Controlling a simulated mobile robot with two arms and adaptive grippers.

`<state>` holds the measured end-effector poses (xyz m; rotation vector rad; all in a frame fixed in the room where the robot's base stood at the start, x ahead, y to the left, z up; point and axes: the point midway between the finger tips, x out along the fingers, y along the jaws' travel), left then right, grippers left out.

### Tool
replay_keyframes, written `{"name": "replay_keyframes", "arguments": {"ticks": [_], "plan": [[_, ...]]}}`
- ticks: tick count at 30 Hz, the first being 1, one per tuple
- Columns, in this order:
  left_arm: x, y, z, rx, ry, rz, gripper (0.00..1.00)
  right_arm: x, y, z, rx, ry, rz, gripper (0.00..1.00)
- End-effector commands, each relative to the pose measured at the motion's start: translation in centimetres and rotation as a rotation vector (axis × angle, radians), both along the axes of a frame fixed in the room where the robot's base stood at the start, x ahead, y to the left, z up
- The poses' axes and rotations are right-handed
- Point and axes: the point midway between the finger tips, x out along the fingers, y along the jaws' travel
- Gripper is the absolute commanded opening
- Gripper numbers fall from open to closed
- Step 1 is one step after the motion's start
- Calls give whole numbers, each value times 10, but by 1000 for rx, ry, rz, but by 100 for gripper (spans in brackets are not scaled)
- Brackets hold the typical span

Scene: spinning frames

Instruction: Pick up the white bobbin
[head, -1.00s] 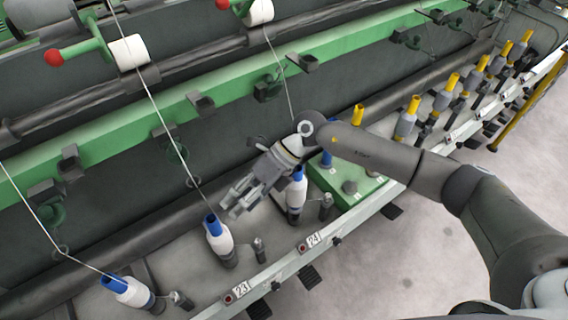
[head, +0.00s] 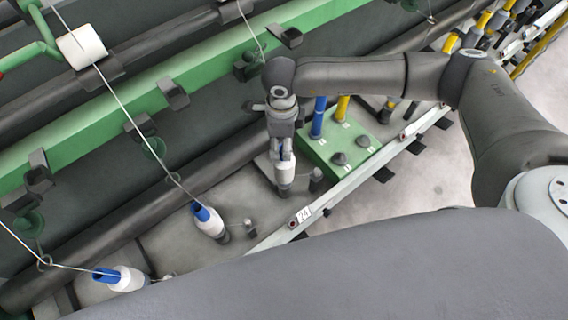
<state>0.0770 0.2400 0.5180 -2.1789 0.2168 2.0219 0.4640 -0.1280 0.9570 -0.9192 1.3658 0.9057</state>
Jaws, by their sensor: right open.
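My left gripper is not in view.
A green box (head: 340,148) with blue and yellow tubes stands just right of the gripper. A green rail (head: 200,98) with dark brackets runs behind. A white roll (head: 82,45) hangs at top left. A large grey part of mine hides the foreground.

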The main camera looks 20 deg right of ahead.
Motion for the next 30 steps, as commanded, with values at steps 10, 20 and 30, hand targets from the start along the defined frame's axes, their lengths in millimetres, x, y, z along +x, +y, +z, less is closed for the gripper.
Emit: {"name": "replay_keyframes", "arguments": {"ticks": [10,20,30], "plan": [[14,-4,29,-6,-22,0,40,-5,-3,-38,-1,4,-1,53],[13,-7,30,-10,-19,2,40,-4,-3,-50,1,1,-1,53],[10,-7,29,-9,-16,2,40,-4,-3,-49,0,1,-1,16]]}}
